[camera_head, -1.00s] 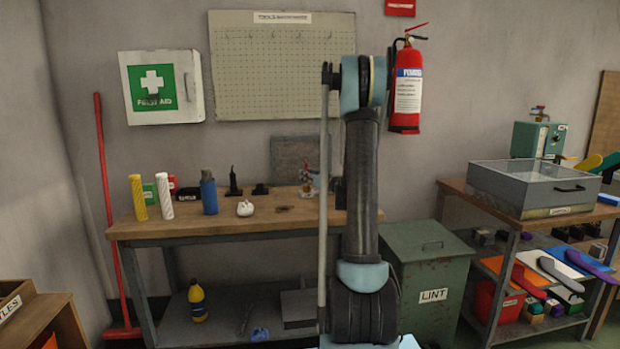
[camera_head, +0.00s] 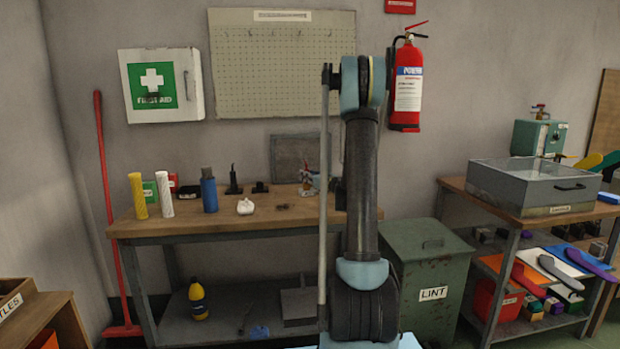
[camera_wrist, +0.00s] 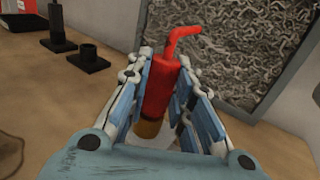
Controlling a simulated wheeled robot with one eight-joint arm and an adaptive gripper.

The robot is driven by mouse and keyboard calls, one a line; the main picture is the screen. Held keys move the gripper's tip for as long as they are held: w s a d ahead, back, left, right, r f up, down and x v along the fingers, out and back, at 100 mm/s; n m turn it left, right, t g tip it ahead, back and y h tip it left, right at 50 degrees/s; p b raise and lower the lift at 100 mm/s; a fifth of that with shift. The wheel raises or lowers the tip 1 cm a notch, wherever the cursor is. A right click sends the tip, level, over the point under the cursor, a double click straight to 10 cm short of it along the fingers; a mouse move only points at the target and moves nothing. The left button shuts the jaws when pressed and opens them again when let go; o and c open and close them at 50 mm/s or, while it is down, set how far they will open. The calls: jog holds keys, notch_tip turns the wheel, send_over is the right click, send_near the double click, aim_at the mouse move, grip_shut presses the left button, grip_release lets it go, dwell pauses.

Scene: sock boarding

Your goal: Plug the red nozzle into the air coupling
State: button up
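The red nozzle (camera_wrist: 160,85) has a bent tip at its top and a brass-coloured lower end, and leans slightly in the wrist view. My gripper (camera_wrist: 165,62) has one finger on each side of it. The fingers lie very close to the red body near their tips, with small gaps lower down; whether they press on it is unclear. The nozzle's foot is partly hidden by the palm. On the bench, a short black hollow socket on a square base (camera_wrist: 88,56) may be the air coupling. It also shows in the head view (camera_head: 260,187), where my arm hides most of my gripper.
A taller black stand (camera_wrist: 57,28) is beside the socket. A framed grey textured panel (camera_wrist: 235,40) stands close behind the nozzle. The wooden bench (camera_head: 250,221) also holds yellow and white rolls, a blue bottle (camera_head: 209,192) and a white lump (camera_head: 245,206). Bare wood lies between socket and gripper.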

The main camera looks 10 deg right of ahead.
jog(key=o, duration=0.5)
jog(key=shift+c, duration=0.2)
jog(key=v, duration=1.2)
jog(key=shift+d, duration=0.1)
jog(key=s+a+n+g, duration=0.2)
jog(key=s+a+n, duration=0.1)
jog(key=a, duration=0.1)
jog(key=s+a+n+g, duration=0.2)
jog(key=s+a+n, duration=0.2)
jog(key=shift+s+a+r+n, duration=0.1)
jog(key=shift+s+a+n, duration=0.1)
jog(key=shift+s+n, duration=0.1)
jog(key=s+a+f+n+g+h, duration=0.2)
jog(key=s+f+n+g, duration=0.2)
jog(key=s+n, duration=0.65)
jog(key=s+a+f+n+g+h, duration=0.25)
jog(key=s+n, duration=0.25)
jog(key=s, duration=1)
jog(key=s+d+f+n+g+h, duration=0.1)
jog(key=s+d+f+n+h, duration=0.1)
jog(key=s, duration=0.4)
jog(key=s+d+f+n+g+h, duration=0.2)
jog(key=s+d+f+n, duration=0.2)
jog(key=s, duration=0.3)
jog(key=shift+d+n, duration=0.5)
jog(key=shift+n, duration=0.05)
